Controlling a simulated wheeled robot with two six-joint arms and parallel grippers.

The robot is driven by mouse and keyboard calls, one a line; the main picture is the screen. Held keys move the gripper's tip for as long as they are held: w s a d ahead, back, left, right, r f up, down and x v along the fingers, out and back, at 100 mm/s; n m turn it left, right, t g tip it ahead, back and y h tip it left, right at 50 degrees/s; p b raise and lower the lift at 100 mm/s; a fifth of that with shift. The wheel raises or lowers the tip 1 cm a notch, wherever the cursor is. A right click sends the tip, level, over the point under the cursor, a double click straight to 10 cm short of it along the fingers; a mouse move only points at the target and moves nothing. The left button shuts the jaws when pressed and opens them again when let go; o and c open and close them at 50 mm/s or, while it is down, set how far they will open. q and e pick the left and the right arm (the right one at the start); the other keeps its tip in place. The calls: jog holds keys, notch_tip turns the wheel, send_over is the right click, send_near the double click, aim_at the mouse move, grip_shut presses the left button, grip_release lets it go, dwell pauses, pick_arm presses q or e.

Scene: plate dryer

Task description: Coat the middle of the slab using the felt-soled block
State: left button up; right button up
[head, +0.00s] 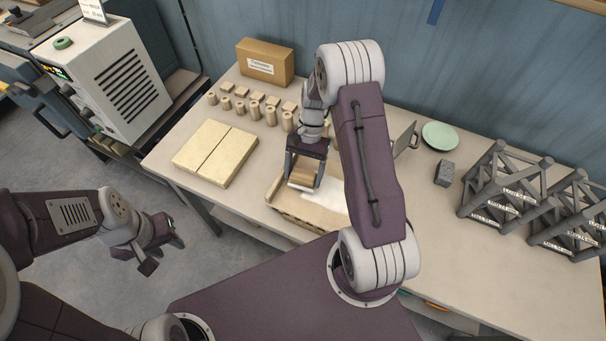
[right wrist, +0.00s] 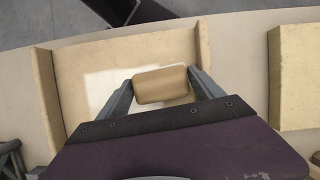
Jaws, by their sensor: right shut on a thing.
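The slab (head: 281,193) is a pale tan board with raised side walls, near the table's front edge. It also fills much of the right wrist view (right wrist: 72,63). A white patch (head: 332,200) lies on its middle and shows beside the block in the right wrist view (right wrist: 103,90). My right gripper (head: 304,180) is shut on the tan block (right wrist: 160,84), over the white patch. The block's felt sole is hidden, and I cannot tell whether it touches the slab. My left gripper (head: 160,248) is open and empty, off the table at the left.
Two pale yellow boards (head: 214,153) lie left of the slab. Several wooden pegs (head: 270,115) and a cardboard box (head: 264,63) stand behind. A green dish (head: 440,136), a grey block (head: 445,173) and grey truss stands (head: 507,187) are at the right.

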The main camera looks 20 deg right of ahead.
aim_at(301, 179)
jog(key=shift+s+d+r+p, duration=0.15)
jog(key=shift+r+p, duration=0.2)
jog(key=shift+r, duration=0.2)
jog(key=shift+s+a+r+p, duration=0.1)
jog(key=shift+r+p, duration=0.25)
jog(key=shift+r, duration=0.2)
jog(key=shift+w+r+p, duration=0.25)
jog(key=shift+r+p, duration=0.8)
jog(key=shift+r, duration=0.05)
jog(key=shift+r+p, duration=0.3)
jog(key=shift+s+r, duration=0.15)
jog(key=shift+r, duration=0.05)
jog(key=shift+f, duration=0.1)
